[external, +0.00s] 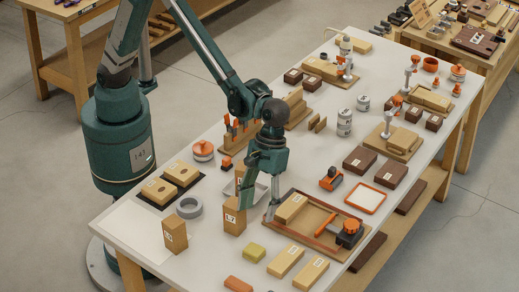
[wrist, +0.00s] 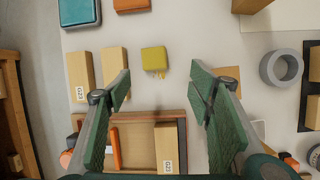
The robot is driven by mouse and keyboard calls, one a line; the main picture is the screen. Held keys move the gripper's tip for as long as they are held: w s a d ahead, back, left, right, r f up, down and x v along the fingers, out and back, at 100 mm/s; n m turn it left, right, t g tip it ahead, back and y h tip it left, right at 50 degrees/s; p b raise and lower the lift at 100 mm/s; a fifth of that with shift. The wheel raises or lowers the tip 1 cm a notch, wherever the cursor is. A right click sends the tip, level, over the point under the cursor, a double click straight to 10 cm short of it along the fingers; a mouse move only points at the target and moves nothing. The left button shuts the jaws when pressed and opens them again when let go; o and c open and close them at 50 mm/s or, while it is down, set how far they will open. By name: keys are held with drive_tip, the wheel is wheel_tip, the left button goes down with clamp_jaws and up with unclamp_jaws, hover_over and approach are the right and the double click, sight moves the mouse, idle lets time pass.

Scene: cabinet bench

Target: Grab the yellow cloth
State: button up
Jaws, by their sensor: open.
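The yellow cloth (external: 254,252) looks like a small, thick, folded square lying on the white bench near its front edge. In the wrist view the yellow cloth (wrist: 154,58) is above the picture's middle, just beyond and between the fingertips, with a pale ragged edge. My gripper (external: 259,208) hangs over the bench, behind the cloth in the external view, beside an upright wooden block and the wooden tray. In the wrist view my gripper (wrist: 160,84) is open, its green fingers wide apart, with nothing held between them.
An upright wooden block (external: 234,216) stands close to my gripper. A wooden tray (external: 322,254) holds a block and an orange-handled tool. Two flat wooden blocks (external: 286,261) lie right of the cloth, an orange block (external: 238,284) in front. A grey ring (external: 189,207) lies left.

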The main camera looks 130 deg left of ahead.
drive_tip(key=n, duration=0.1)
approach(254, 249)
drive_tip(key=shift+w+f+g, duration=0.25)
drive_tip(key=shift+f+g, duration=0.05)
drive_tip(key=shift+f, duration=0.15)
drive_tip(key=shift+b+x, duration=0.35)
drive_tip(key=shift+x, duration=0.95)
drive_tip(key=shift+f, duration=0.1)
drive_tip(key=shift+b+x, duration=0.55)
drive_tip(key=shift+x, duration=1.95)
drive_tip(key=shift+d, duration=0.15)
drive_tip(key=shift+c, duration=0.6)
drive_tip(key=c, duration=0.7)
